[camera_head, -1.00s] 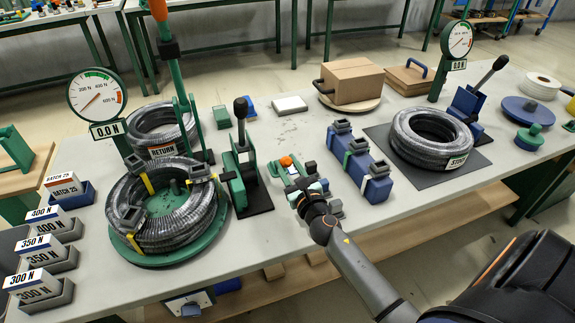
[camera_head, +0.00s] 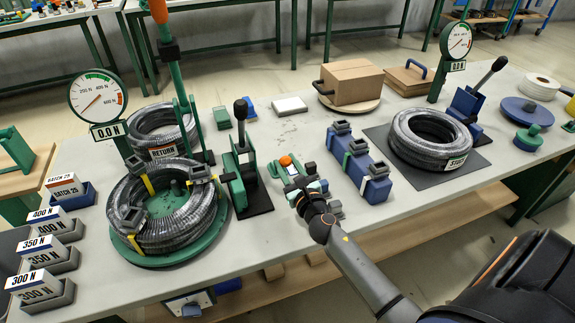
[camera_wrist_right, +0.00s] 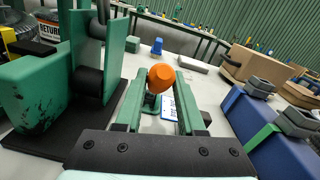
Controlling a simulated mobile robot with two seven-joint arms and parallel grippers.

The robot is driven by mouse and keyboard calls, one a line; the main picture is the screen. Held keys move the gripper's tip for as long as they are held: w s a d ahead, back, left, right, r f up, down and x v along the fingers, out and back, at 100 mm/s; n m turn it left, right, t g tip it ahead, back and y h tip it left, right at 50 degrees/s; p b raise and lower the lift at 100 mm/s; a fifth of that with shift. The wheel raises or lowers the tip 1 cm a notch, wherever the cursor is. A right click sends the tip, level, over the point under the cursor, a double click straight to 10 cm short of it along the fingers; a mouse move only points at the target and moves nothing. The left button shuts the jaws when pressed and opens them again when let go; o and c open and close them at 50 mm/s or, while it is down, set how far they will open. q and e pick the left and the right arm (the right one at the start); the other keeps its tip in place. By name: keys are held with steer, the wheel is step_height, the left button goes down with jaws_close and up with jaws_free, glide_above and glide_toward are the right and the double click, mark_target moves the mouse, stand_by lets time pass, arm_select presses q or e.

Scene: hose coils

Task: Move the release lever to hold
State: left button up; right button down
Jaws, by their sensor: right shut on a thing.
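A small lever with an orange knob (camera_head: 286,161) stands on the bench, left of the blue block. I take it to be the release lever. My right gripper (camera_head: 294,173) reaches it from the front. In the right wrist view the orange knob (camera_wrist_right: 161,77) sits between the tips of my two green fingers, which are closed on it. My left gripper is out of view.
A green clamp with a black handle (camera_head: 241,108) stands close on the left. A blue block with grey clips (camera_head: 357,165) lies close on the right. A hose coil on a green turntable (camera_head: 140,256) is further left. Another hose coil (camera_head: 408,130) lies on the right. Both gauges read 0.0 N.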

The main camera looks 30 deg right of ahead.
steer(key=shift+w+d+r+p, duration=0.15)
steer(key=shift+w+r+p, duration=0.15)
steer(key=shift+w+r, duration=0.3)
steer(key=shift+w+d+r+p, duration=0.1)
steer(key=shift+w+r+p, duration=0.25)
steer(key=shift+r, duration=0.3)
steer(key=shift+w+d+r, duration=0.2)
steer(key=shift+w+r, duration=0.25)
steer(key=shift+w, duration=0.25)
steer(key=shift+w+d+r+p, duration=0.1)
steer(key=shift+w+r+p, duration=0.1)
steer(key=shift+w, duration=0.3)
steer(key=shift+w+d+r+p, duration=0.1)
steer(key=shift+w+r+p, duration=0.1)
steer(key=shift+w, duration=0.3)
steer(key=shift+x, duration=1)
steer(key=shift+d+r, duration=0.1)
steer(key=shift+d, duration=0.05)
steer(key=c, duration=0.9)
jaws_free()
steer(key=o, duration=0.4)
steer(key=shift+f, duration=0.3)
steer(key=shift+s, duration=0.1)
